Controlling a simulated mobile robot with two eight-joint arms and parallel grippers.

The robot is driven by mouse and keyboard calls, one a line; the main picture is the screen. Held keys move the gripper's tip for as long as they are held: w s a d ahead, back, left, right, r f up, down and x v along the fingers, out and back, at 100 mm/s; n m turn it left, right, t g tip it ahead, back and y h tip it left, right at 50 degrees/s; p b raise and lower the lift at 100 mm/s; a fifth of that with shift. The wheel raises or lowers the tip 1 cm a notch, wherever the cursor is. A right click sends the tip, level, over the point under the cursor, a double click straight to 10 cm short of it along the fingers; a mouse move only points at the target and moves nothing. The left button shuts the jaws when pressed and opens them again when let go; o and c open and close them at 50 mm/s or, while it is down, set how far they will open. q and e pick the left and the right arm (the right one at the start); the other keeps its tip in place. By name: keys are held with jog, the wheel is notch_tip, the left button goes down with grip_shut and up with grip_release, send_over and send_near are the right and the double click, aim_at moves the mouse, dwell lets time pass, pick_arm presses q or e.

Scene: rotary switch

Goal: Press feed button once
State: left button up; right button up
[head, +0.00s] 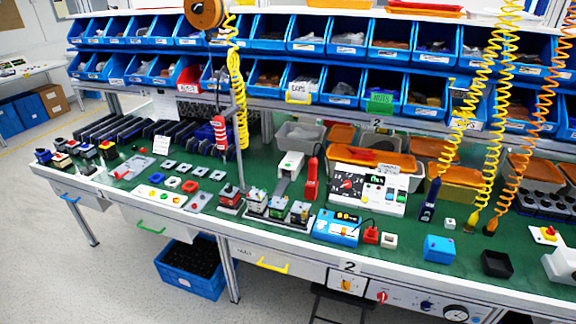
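No label reading "feed" is legible, so I cannot tell which button is the feed button. A white box (290,163) with a small green spot and a grey strip stands mid-bench. Right of it is a white test unit (374,206) with a black dial, displays and small coloured buttons. Neither of my grippers is in view.
The green-topped bench (405,250) carries switch parts, a blue meter box (337,227), a red handheld tool (312,178) and a blue box (439,248). Yellow coiled hoses (487,120) and an orange one (531,110) hang over the right side. Blue bins (384,103) line the back.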

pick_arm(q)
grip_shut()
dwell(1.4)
